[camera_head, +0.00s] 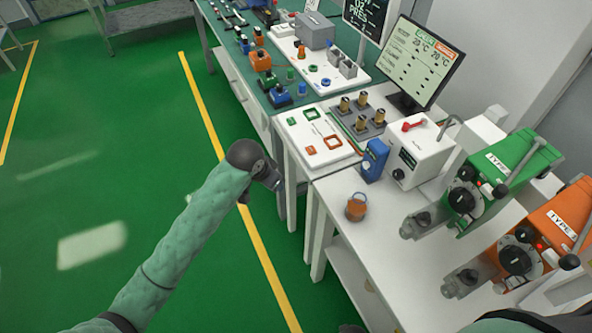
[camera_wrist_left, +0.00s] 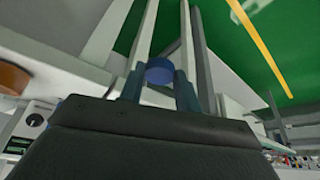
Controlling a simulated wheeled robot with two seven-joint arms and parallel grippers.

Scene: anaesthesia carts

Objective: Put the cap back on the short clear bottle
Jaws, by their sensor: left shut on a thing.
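My left gripper (camera_head: 272,183) is off the near left edge of the white table, at the end of my green-sleeved arm. In the left wrist view, its two fingers (camera_wrist_left: 159,88) are shut on a small round blue cap (camera_wrist_left: 159,71). The cap sits between the fingertips, clear of any surface. The cap is hidden or too small to make out in the head view. My right gripper is not in view.
A small orange-brown container (camera_head: 356,209) stands on the white table (camera_head: 375,245), with bare tabletop around it. Behind it are a blue device (camera_head: 374,160) and a white box (camera_head: 420,152). Green (camera_head: 505,172) and orange (camera_head: 548,238) machines stand to the right.

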